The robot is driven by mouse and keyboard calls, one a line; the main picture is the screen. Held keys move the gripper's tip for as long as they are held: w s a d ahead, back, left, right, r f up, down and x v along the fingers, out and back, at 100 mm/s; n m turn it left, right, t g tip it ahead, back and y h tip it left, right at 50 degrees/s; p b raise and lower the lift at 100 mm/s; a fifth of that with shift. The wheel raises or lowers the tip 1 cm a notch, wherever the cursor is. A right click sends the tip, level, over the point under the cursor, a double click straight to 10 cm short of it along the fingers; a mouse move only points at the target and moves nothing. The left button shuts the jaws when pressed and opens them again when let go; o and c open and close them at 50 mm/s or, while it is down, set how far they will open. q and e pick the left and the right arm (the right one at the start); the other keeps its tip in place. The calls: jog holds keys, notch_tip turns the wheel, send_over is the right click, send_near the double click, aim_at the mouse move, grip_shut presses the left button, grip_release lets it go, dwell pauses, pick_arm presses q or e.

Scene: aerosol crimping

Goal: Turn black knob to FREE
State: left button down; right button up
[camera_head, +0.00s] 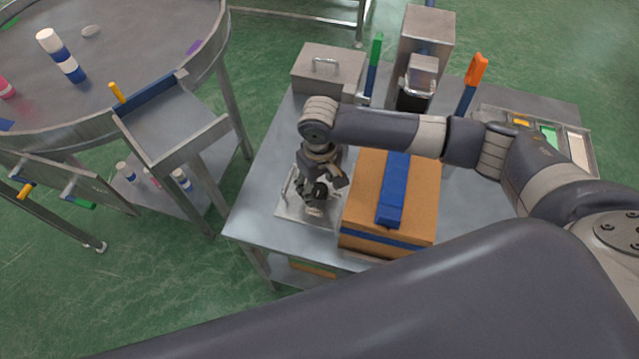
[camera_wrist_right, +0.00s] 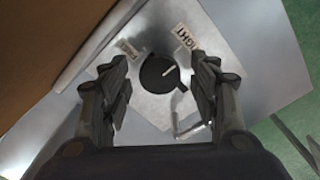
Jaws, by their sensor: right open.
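The black knob (camera_wrist_right: 157,76) shows in the right wrist view on a pale metal plate (camera_wrist_right: 150,112). A white pointer line on it points to the upper right, towards the TIGHT label (camera_wrist_right: 185,36). The FREE label (camera_wrist_right: 127,48) is at the knob's upper left. My right gripper (camera_wrist_right: 164,66) is open, with one finger on each side of the knob and gaps between. In the head view my right gripper (camera_head: 319,190) points down over the plate (camera_head: 287,207) and hides the knob. My left gripper is not in view.
A cardboard box (camera_head: 362,200) with a blue strip stands close right of the gripper. A metal box (camera_head: 328,72) with a handle is behind. A wire handle (camera_wrist_right: 188,130) is near the knob. A round table (camera_head: 130,40) stands at left.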

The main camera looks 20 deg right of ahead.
jog(key=shift+c, duration=0.2)
jog(key=c, duration=0.9)
jog(key=shift+c, duration=0.6)
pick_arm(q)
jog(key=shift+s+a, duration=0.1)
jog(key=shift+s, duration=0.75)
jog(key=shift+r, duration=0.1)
